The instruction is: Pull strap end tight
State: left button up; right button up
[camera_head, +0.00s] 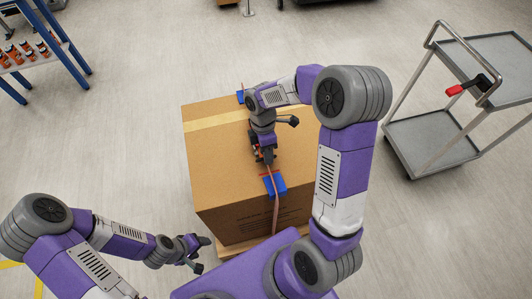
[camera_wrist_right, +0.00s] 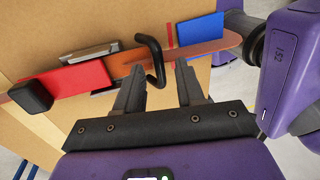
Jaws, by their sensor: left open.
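A large cardboard box (camera_head: 225,165) stands in the middle with an orange-brown strap (camera_head: 276,212) running down its near side over a blue pad (camera_head: 275,185). In the right wrist view, the strap end (camera_wrist_right: 215,46) is rounded and lies flat near a blue pad (camera_wrist_right: 205,28). A buckle with a red part (camera_wrist_right: 75,80) and a bent black bar (camera_wrist_right: 157,62) sits on the strap. My right gripper (camera_wrist_right: 158,78) is open, its fingertips just short of the strap; contact cannot be told. My left gripper (camera_head: 203,254) is open and empty, left of the box's near corner.
A grey trolley (camera_head: 425,140) with a red-handled tool (camera_head: 468,86) stands at the right. A blue-legged rack (camera_head: 62,45) with small orange items is at the upper left. A wooden pallet (camera_head: 232,251) shows under the box. The floor left of the box is clear.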

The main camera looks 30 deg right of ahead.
jog(key=shift+f, duration=0.15)
jog(key=shift+c, duration=0.5)
grip_shut()
